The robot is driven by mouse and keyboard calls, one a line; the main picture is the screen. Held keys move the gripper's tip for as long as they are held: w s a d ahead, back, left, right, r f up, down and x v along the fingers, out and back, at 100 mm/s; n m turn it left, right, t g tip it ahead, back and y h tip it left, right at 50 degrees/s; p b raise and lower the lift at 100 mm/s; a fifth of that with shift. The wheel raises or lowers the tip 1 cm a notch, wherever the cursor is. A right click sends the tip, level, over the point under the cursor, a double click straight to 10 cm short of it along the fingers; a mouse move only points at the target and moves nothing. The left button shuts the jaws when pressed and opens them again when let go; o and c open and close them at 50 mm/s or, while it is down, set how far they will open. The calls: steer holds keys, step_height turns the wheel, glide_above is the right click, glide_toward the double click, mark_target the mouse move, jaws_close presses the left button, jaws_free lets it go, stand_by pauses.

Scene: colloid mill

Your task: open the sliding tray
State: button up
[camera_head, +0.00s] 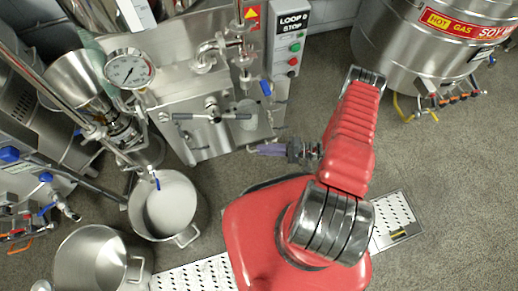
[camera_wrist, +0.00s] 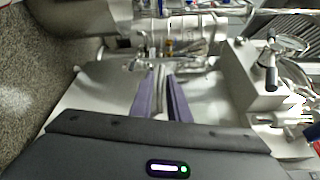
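No part is plainly recognisable as the sliding tray; I cannot tell which steel surface belongs to it. The mill's steel body (camera_head: 185,85) stands at upper centre in the head view, with a T-shaped handle (camera_head: 212,115) on its front. My gripper (camera_head: 258,149), with purple fingers, is near the lower right edge of this body. In the wrist view my gripper (camera_wrist: 162,75) has its fingers apart, with a gap between them. A thin steel edge (camera_wrist: 161,76) shows in that gap; whether the fingers touch it I cannot tell.
A control box (camera_head: 290,40) with buttons is above my gripper in the head view. A steel pot (camera_head: 170,205) and a larger pot (camera_head: 90,262) stand at lower left. A soy milk vessel (camera_head: 430,50) is at upper right. Grey floor (camera_head: 455,150) is clear at right.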

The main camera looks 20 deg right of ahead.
steer(key=shift+x, duration=1.45)
steer(key=shift+c, duration=0.4)
jaws_close()
steer(key=shift+f, duration=0.1)
steer(key=shift+d, duration=0.25)
steer(key=shift+s+a, duration=0.1)
steer(key=shift+a, duration=0.05)
